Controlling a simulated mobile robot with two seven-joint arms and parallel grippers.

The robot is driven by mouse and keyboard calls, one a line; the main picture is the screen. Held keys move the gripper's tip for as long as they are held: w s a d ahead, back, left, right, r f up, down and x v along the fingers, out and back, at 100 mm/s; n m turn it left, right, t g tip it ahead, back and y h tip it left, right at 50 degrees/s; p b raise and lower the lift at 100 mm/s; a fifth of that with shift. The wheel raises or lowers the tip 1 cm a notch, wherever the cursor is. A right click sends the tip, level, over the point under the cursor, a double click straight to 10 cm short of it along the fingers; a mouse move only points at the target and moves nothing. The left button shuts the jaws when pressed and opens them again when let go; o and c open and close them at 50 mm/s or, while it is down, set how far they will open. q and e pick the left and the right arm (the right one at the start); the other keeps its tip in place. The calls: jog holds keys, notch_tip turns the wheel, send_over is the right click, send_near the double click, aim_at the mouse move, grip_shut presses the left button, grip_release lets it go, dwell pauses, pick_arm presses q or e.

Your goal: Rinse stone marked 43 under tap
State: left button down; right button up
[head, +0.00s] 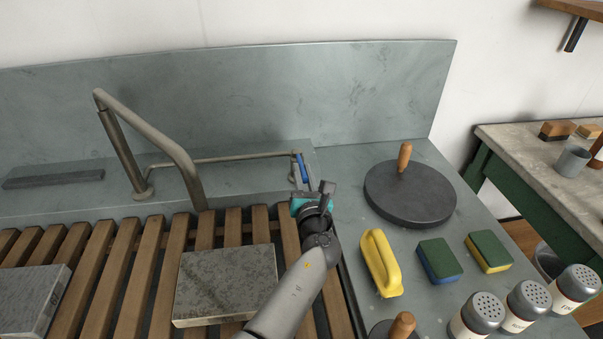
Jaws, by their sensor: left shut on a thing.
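A grey tap (147,130) arches over the slatted rack, its spout end left of and behind the middle stone. A thin pipe runs right from it to a blue-handled lever (301,165). My left gripper (318,194) is at the lever and shut, apparently on its lower part; the fingers hide the contact. No water shows at the spout. A grey stone slab (226,280) lies flat on the slats, partly behind my left arm. Another slab (30,298) lies at the left edge with a small mark on its side, too small to read. My right gripper is out of view.
Wooden slats (128,258) span the sink. On the right counter are a round dark disc with a wooden knob (410,194), a yellow-handled brush (381,263), two sponges (440,260) and several shakers (526,304). A grey bar (54,177) lies on the back ledge.

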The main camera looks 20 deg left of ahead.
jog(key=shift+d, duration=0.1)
pick_arm(q)
jog(key=c, duration=0.8)
grip_release()
jog(key=shift+c, duration=0.2)
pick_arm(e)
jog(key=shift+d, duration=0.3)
pick_arm(q)
jog(key=p+v, duration=0.4)
jog(key=v, duration=1.1)
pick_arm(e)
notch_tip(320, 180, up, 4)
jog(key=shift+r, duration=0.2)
pick_arm(q)
jog(key=shift+s+d, duration=0.15)
